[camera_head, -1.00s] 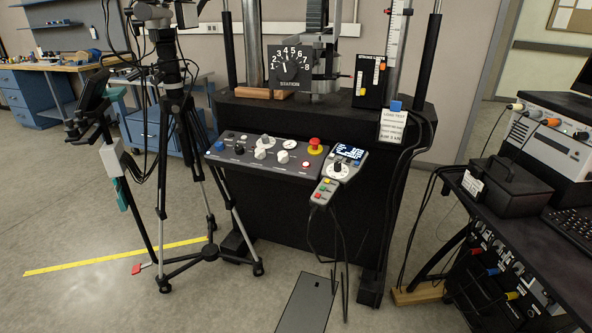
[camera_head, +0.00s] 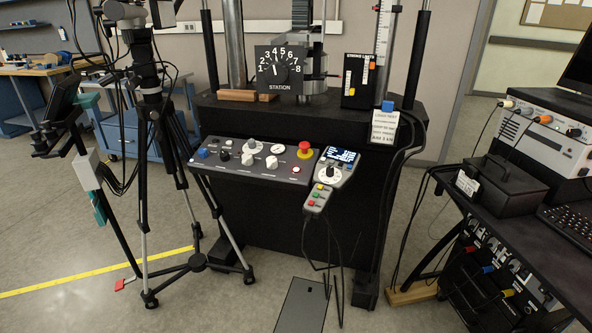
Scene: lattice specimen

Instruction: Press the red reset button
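A black sloped control panel (camera_head: 225,167) is fixed to the front of the testing machine. A red mushroom button on a yellow collar (camera_head: 304,150) stands at its right end. Just below it is a small red button with a pale ring (camera_head: 296,169). A grey handheld pendant (camera_head: 319,194) at the panel's right carries small coloured buttons, a red one among them. Labels are too small to read, so I cannot tell which red button is marked reset. My gripper is not in view.
A black tripod (camera_head: 150,120) with cables stands at the left, its legs spread close to the panel's left end. A black bench with instruments (camera_head: 470,205) stands at the right. Pendant cables hang to the floor (camera_head: 240,310), near a dark floor plate (camera_head: 303,306).

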